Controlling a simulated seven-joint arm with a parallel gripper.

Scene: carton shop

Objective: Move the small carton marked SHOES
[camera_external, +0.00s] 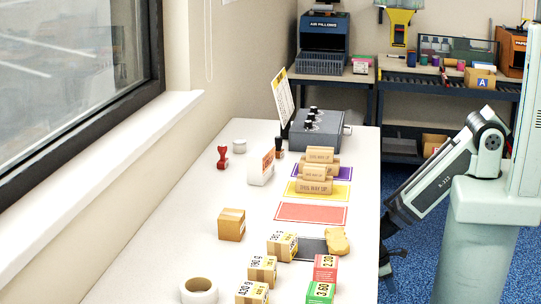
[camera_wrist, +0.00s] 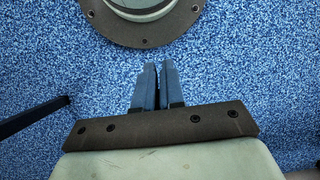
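No marking SHOES can be read on any carton. A small brown carton (camera_external: 231,225) stands alone on the left of the white table (camera_external: 200,262), its label unreadable. Several small tan cartons with black number labels stand at the front, one of them (camera_external: 282,246) beside a dark grey mat (camera_external: 312,248). Brown blocks reading THIS WAY UP (camera_external: 314,187) stand on the yellow mat (camera_external: 343,190) and purple mat (camera_external: 335,172). My gripper (camera_external: 393,257) hangs beside the table's right edge, away from the cartons. In the wrist view its fingers (camera_wrist: 158,66) are together, with nothing between them.
A red mat (camera_external: 310,213) is bare. A red box (camera_external: 326,267), green box (camera_external: 320,292), tape roll (camera_external: 199,291), sponge-like tan piece (camera_external: 337,241), white box (camera_external: 260,170), red stamp (camera_external: 222,158) and grey device (camera_external: 318,132) are on the table.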

